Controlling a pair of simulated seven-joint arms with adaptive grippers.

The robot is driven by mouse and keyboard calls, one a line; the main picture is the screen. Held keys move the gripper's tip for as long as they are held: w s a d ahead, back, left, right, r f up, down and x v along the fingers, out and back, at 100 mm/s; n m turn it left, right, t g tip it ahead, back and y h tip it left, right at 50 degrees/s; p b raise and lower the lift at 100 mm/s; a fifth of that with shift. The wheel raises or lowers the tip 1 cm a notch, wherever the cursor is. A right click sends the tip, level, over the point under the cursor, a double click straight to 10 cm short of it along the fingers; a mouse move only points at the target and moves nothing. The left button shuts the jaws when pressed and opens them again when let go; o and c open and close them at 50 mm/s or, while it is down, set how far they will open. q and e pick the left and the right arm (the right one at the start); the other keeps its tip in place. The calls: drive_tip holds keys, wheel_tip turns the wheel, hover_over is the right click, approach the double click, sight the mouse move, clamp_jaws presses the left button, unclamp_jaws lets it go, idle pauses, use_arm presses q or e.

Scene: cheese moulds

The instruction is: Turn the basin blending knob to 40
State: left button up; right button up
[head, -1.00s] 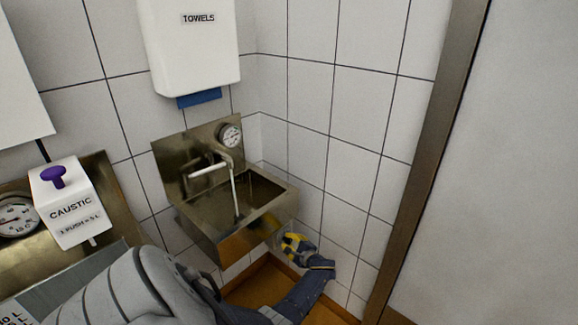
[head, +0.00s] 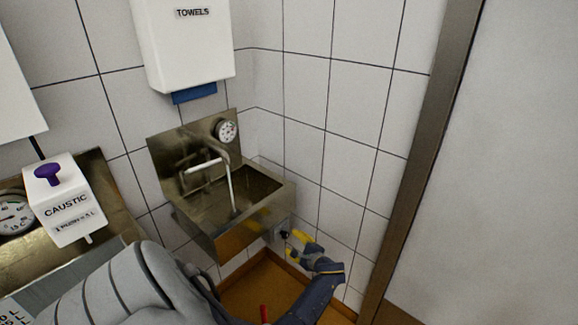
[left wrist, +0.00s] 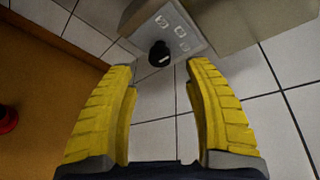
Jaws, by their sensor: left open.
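The basin blending knob (left wrist: 159,54) is black and round with a small white mark. It sits on a grey plate (left wrist: 178,30) with several pale printed squares, too small to read. My left gripper (left wrist: 161,72), with yellow ribbed fingers, is open and empty. In the left wrist view the knob shows between and beyond the fingertips, with no visible contact. In the head view the left gripper (head: 298,236) is just right of the knob (head: 284,235), below the right side of the steel basin (head: 213,245). My right gripper is not in view.
The basin carries a spout (head: 231,188) and a round dial (head: 226,131) on its back. Tiled walls meet close behind the gripper. A white towel dispenser (head: 190,50) hangs above. A caustic dispenser (head: 65,208) is at left. A red thing (left wrist: 7,118) is at the wrist view's left edge.

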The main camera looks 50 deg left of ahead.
sight(287, 236)
use_arm(q)
drive_tip(key=w+v, duration=0.1)
drive_tip(key=v, duration=0.5)
drive_tip(key=shift+s, duration=0.45)
drive_tip(key=shift+a, duration=0.1)
drive_tip(key=x, duration=1.2)
drive_tip(key=shift+s, duration=0.1)
